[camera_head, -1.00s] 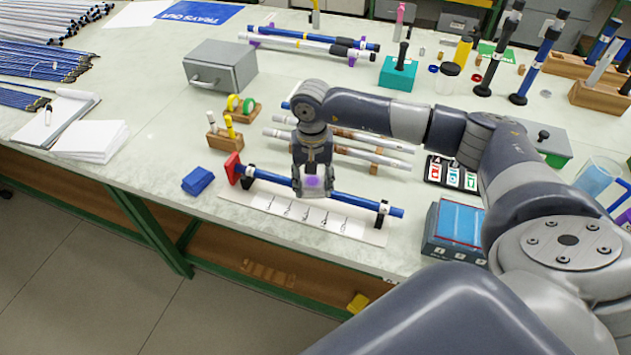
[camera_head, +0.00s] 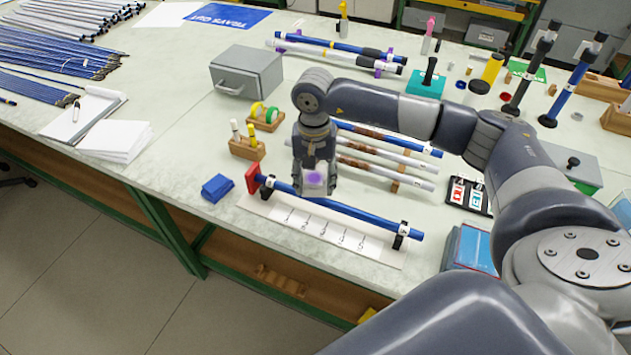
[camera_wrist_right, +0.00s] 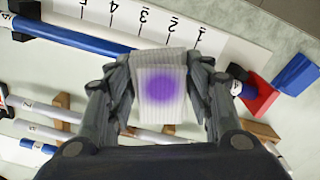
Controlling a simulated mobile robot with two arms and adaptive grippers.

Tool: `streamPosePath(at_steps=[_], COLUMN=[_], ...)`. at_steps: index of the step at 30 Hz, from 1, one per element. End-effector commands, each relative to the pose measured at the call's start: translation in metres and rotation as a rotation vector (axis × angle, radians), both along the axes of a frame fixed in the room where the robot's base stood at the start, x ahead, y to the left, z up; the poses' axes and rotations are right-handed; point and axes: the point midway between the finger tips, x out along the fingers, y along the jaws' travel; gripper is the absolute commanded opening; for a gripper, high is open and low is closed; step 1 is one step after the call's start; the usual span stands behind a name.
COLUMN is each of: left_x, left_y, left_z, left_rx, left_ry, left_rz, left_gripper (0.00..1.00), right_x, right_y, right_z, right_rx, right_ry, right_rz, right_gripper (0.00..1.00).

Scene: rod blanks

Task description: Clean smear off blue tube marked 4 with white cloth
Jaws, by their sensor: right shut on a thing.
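My right gripper (camera_head: 315,185) is shut on a folded white cloth (camera_wrist_right: 150,70) with a purple stain; the cloth also shows in the head view (camera_head: 314,172). The cloth is over or just behind a blue tube (camera_head: 350,209), left of its middle. I cannot tell whether they touch. The tube lies across black supports on a white numbered board (camera_head: 300,222), its left end near a red block (camera_head: 252,178). It also shows in the wrist view (camera_wrist_right: 85,40). My left gripper is out of view.
Behind the gripper, a wooden rack (camera_head: 396,186) holds several rods with brown patches. A blue block (camera_head: 217,187) lies left of the board.

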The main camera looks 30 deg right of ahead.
Motion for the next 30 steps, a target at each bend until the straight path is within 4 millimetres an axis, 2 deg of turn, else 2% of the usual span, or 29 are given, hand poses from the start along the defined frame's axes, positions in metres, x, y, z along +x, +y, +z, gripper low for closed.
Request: streamPosePath(at_steps=[1,10,30], left_x=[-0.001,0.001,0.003], left_y=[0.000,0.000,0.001], left_z=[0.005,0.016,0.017], left_rx=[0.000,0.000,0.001], left_ry=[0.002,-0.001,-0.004], left_rz=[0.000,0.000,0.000], left_gripper=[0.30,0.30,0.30], right_x=[0.000,-0.001,-0.004], right_y=[0.002,0.006,0.010], right_z=[0.008,0.032,0.035], right_rx=[0.000,0.000,0.003], right_ry=[-0.001,-0.001,-0.002], right_rz=[0.000,-0.010,0.004], right_gripper=[0.26,0.26,0.26])
